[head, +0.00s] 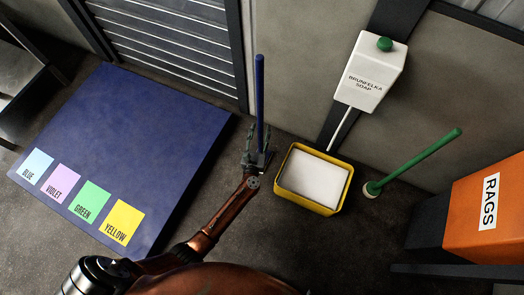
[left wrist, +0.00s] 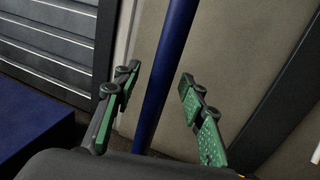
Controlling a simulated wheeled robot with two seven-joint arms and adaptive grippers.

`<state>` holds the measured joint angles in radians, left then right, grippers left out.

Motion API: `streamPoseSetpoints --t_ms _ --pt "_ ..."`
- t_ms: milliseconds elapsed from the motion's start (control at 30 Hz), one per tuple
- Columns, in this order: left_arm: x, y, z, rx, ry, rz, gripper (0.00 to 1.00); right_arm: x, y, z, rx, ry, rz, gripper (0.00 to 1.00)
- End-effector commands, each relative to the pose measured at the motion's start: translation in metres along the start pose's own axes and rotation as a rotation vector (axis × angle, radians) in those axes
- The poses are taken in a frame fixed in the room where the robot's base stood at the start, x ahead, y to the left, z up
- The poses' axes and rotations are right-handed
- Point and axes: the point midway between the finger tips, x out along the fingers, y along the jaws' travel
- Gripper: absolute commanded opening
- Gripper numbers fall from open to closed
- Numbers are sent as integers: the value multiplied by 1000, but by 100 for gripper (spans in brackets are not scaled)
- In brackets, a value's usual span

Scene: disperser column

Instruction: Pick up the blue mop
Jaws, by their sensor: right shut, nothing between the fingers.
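The blue mop (head: 260,88) stands nearly upright near the wall, with its handle rising above my left gripper (head: 257,142). Its lower end is hidden behind the gripper in the head view. In the left wrist view the blue handle (left wrist: 168,70) runs up between the two green-padded fingers of the left gripper (left wrist: 160,74). The fingers are spread apart, with gaps visible on both sides of the handle. My right gripper is not in view.
A yellow tub (head: 320,208) with white contents stands just right of the gripper, below a soap dispenser (head: 370,75). A green mop (head: 420,158) leans beyond it. An orange rags box (head: 490,215) is at right. A blue platform (head: 125,150) with coloured labels lies at left.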

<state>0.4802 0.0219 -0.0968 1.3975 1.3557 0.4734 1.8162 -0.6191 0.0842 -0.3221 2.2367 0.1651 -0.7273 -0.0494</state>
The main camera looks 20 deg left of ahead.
Motion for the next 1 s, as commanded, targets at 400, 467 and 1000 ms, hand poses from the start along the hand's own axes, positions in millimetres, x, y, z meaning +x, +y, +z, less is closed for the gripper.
streamPoseSetpoints --t_ms 400,467,1000 --pt "6 0 1 0 0 0 31 2 1 0 -3 11 2 0" --pt "6 0 1 0 0 0 27 2 1 0 -3 11 2 0" --pt "8 0 4 0 -6 0 0 2 1 0 -3 11 2 0"
